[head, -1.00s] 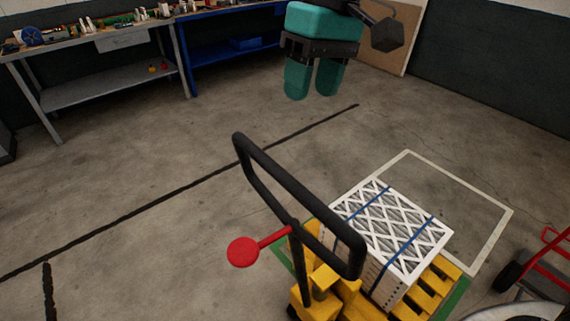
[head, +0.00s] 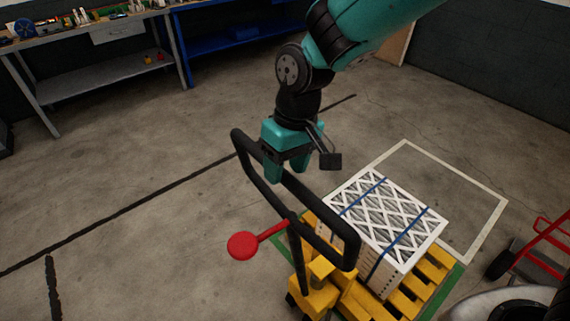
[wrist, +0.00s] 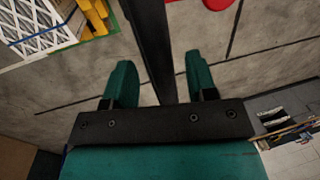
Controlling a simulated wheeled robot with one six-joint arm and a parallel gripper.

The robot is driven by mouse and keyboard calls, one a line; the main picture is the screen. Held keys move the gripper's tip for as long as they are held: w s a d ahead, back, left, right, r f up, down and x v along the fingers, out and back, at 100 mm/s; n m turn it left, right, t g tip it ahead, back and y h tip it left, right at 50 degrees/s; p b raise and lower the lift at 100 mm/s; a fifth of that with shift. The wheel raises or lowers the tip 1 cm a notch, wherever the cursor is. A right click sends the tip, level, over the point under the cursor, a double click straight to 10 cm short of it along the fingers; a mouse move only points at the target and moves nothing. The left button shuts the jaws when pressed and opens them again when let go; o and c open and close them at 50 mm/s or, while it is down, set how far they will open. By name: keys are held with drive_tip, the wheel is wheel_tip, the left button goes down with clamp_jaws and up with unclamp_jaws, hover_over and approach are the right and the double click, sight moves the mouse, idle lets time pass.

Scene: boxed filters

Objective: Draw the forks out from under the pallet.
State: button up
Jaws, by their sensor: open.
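My gripper (head: 287,178) is open and points down at the upper left part of the loop. In the wrist view a black handle bar (wrist: 150,40) shows between the two fingers of my gripper (wrist: 160,65); I cannot tell whether they touch it.
The pallet sits in a green floor outline (head: 458,283). A white outlined square (head: 462,205) behind it is empty. A red hand truck (head: 540,250) stands at the right. A grey workbench (head: 90,90) and a blue bench (head: 225,48) line the back. The floor at left is clear.

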drive_tip(key=shift+f, duration=0.55)
drive_tip(key=shift+s+a, duration=0.1)
clamp_jaws()
